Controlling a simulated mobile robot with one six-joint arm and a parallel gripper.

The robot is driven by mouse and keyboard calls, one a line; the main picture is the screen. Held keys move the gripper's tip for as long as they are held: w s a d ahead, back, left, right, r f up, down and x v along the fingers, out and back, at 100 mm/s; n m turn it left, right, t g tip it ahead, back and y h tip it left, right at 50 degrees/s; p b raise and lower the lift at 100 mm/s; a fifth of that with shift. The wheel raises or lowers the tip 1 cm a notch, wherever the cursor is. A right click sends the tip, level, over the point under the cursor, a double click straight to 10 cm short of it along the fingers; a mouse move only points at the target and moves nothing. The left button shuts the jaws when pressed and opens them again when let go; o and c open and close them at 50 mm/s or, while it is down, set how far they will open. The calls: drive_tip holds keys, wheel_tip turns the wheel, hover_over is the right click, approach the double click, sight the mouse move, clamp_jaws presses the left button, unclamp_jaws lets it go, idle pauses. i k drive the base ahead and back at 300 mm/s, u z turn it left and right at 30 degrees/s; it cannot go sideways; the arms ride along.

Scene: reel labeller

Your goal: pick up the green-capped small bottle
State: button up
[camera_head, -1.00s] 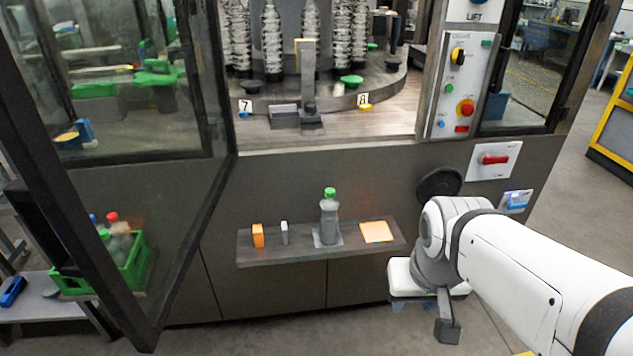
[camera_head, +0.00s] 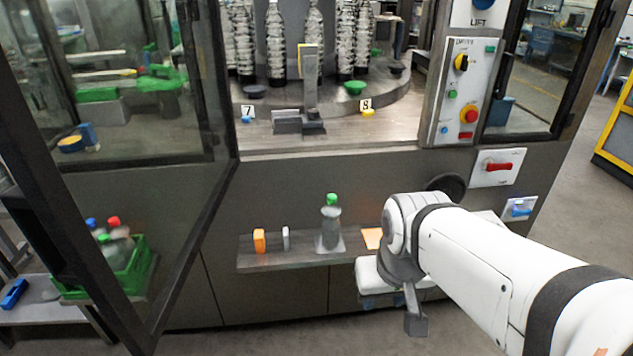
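The green-capped small bottle (camera_head: 330,226) is grey with a green cap and stands upright on the narrow shelf (camera_head: 270,262) on the front of the machine. My arm comes in from the lower right. Its wrist end, with my gripper (camera_head: 414,318), is at the right end of the shelf, to the right of the bottle and apart from it. A grey part points down there. The fingertips cannot be made out clearly, so I cannot tell whether they are open or shut.
An orange block (camera_head: 259,241) and a pale small block (camera_head: 285,239) stand left of the bottle. An orange-yellow square (camera_head: 372,238) lies right of it, partly behind my arm. An open glass door (camera_head: 190,240) and a green crate (camera_head: 135,277) with bottles are at left.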

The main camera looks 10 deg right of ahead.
sight(330, 223)
drive_tip(key=i, duration=0.9)
